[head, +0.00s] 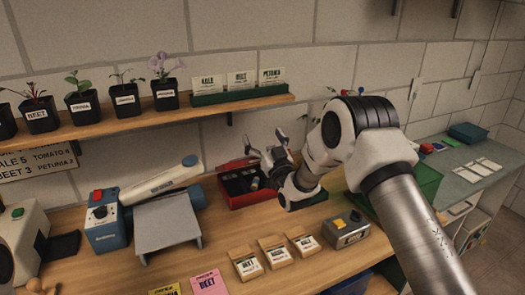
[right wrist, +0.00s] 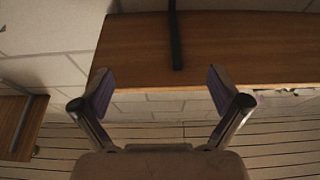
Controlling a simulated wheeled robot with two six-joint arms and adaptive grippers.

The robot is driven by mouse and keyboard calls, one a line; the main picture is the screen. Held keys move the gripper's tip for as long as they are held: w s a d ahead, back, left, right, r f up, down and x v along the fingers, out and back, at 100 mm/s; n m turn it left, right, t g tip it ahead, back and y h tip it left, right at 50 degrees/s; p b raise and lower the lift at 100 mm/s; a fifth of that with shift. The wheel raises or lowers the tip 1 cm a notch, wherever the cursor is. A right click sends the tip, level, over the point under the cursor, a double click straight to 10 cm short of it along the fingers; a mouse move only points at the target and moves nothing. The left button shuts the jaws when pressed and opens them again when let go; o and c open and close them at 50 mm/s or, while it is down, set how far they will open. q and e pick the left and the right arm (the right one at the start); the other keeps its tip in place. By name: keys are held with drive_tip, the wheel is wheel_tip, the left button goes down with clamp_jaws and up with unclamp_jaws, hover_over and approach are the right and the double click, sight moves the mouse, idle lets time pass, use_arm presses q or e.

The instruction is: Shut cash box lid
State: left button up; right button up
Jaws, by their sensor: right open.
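The red cash box (head: 236,200) stands on the wooden bench near the wall, below the shelf. Its lid (head: 236,164) is up at the back, and the dark compartments inside show. My right gripper (head: 265,142) is above the right part of the box, fingers pointing up toward the wall and shelf. It hides part of the box and lid; I cannot tell whether it touches the lid. In the right wrist view the gripper (right wrist: 158,82) is open with nothing between its fingers. My left gripper is not in view.
A wooden shelf (head: 150,118) with potted seedlings and a green seed-packet holder (head: 240,95) hangs above. A blue-and-grey sealing machine (head: 105,232) stands left of the box. Seed packets (head: 275,252) and a grey device (head: 346,232) lie in front.

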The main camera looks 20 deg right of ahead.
drive_tip(key=shift+w, duration=0.1)
drive_tip(key=shift+c, duration=1.3)
wheel_tip(320, 180, down, 4)
drive_tip(key=shift+f+g, duration=0.25)
drive_tip(key=shift+g, duration=0.85)
drive_tip(key=c, duration=1.1)
drive_tip(key=f+g, duration=0.1)
drive_tip(key=s+f+g, duration=0.1)
drive_tip(key=f+g, duration=0.1)
drive_tip(key=f, duration=0.1)
drive_tip(key=shift+s+p, duration=0.35)
drive_tip(key=shift+s, duration=0.05)
clamp_jaws()
wheel_tip(320, 180, up, 6)
drive_tip(key=g+p, duration=0.2)
drive_tip(key=p, duration=0.4)
hover_over(252, 161)
drive_tip(key=w+d, duration=0.1)
drive_tip(key=d, duration=0.2)
drive_tip(key=shift+f, duration=0.2)
drive_tip(key=f, duration=0.1)
drive_tip(key=s+f+p, duration=0.1)
drive_tip(key=f+p, duration=0.1)
drive_tip(key=shift+s+f, duration=0.4)
